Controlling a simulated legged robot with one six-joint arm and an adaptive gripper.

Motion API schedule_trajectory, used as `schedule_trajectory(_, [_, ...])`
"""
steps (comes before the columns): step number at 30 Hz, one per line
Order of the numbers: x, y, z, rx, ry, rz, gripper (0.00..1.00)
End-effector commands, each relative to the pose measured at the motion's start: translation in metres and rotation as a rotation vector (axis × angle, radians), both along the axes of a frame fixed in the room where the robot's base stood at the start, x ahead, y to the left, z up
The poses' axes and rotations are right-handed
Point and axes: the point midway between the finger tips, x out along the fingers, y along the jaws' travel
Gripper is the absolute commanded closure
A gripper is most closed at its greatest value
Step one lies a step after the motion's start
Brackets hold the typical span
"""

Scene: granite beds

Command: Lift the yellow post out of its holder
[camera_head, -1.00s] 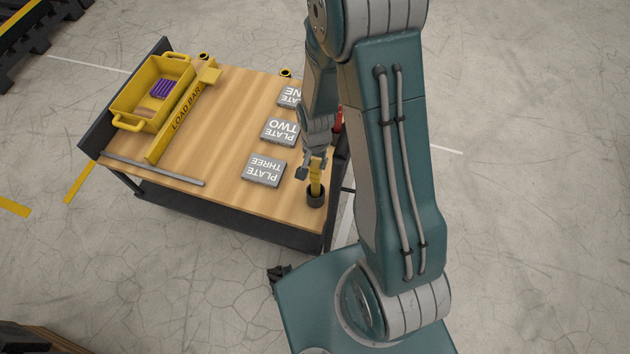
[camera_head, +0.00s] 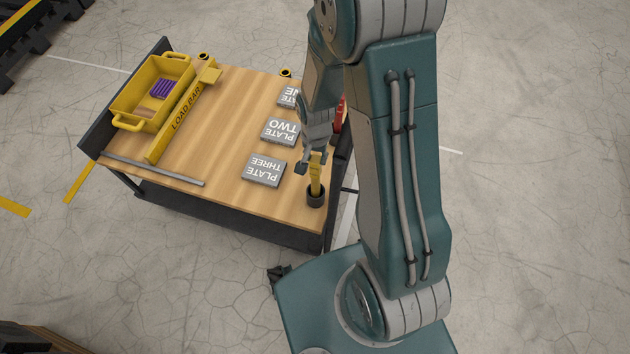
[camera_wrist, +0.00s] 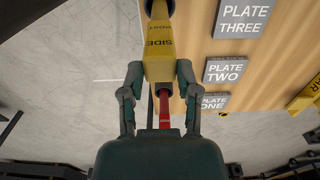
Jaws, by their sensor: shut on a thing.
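The yellow post (camera_head: 316,183) stands upright at the near right corner of the wooden table, its lower end at the black round holder (camera_head: 315,201). I cannot tell whether its foot is still inside. In the wrist view the post (camera_wrist: 158,48) shows dark lettering, "SIDE" among it, and runs up to the dark holder at the top edge. My gripper (camera_head: 312,163) is shut on the post's upper part. In the wrist view the two fingers of my gripper (camera_wrist: 159,75) press on either side of it.
Grey plates ONE, TWO (camera_head: 280,132) and THREE (camera_head: 263,171) lie left of the post. A yellow load bar (camera_head: 182,115), a yellow tray (camera_head: 118,107) and a grey rod (camera_head: 155,172) are further left. A red object (camera_head: 338,120) stands behind my gripper at the right edge.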

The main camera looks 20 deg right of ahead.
Motion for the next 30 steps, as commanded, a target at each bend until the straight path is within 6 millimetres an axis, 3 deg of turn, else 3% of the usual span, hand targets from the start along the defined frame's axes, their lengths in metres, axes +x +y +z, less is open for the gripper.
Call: schedule_trajectory(30, [0.001,0.000,0.052,0.000,-0.003,0.000,1.00])
